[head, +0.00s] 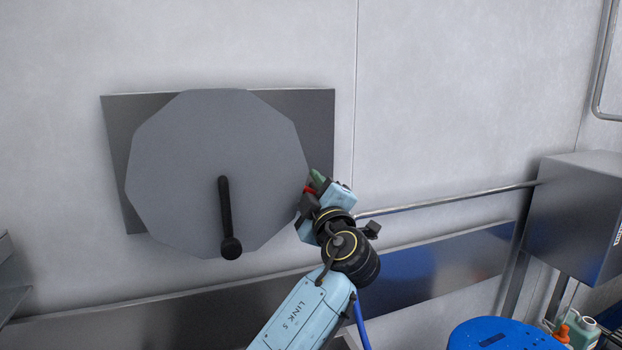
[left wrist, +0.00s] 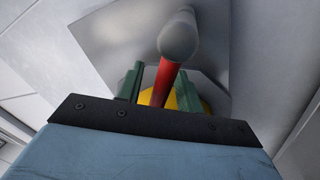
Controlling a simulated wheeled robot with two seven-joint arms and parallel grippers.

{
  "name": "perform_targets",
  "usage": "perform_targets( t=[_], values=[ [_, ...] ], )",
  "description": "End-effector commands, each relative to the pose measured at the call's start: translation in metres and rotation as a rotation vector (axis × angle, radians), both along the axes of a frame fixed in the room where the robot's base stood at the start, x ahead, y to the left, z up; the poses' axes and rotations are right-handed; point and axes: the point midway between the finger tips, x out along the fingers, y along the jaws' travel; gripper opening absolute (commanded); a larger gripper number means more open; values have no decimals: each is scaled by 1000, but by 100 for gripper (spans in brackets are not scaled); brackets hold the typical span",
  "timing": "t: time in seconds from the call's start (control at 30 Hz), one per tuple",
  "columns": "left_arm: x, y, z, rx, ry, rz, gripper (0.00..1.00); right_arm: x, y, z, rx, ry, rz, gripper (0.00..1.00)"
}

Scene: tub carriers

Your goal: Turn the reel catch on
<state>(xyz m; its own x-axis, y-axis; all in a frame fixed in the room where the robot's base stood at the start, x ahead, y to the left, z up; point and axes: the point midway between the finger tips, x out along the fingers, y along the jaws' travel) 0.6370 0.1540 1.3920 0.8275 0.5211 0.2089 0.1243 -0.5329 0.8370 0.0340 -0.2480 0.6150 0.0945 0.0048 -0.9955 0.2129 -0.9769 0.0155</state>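The reel (head: 170,150) is a grey many-sided disc in front of a dark metal plate on the wall, with a black crank hanging downward. The catch appears to be the red lever (head: 307,190) at the disc's right edge, mostly hidden by my gripper. In the left wrist view the red lever (left wrist: 163,84) has a grey rounded end (left wrist: 179,38) and a yellow part (left wrist: 190,97) behind it. My left gripper (head: 317,182) is at that edge. Its green fingers (left wrist: 160,88) stand apart on either side of the lever, with a gap visible at left. My right gripper is out of view.
The black crank (head: 225,205) hangs left of my gripper. A thin pipe (head: 450,200) runs right to a metal box (head: 580,215). A blue round-topped object (head: 495,335) and small bottles (head: 582,328) stand at lower right. The wall above is clear.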

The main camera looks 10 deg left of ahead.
Motion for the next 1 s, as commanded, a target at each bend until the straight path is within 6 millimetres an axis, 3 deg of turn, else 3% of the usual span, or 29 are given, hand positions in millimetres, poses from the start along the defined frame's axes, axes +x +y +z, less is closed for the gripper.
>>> perform_targets(
  t=[0.3, 0.6, 1.0],
  values=[
    [1, 1, -1, 0, 1, -1, 36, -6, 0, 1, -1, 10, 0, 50],
    [1, 1, 0, -1, 1, 0, 0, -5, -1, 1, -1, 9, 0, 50],
    [-1, 7, 0, 13, 10, 11, 0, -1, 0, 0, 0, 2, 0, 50]
  ],
)
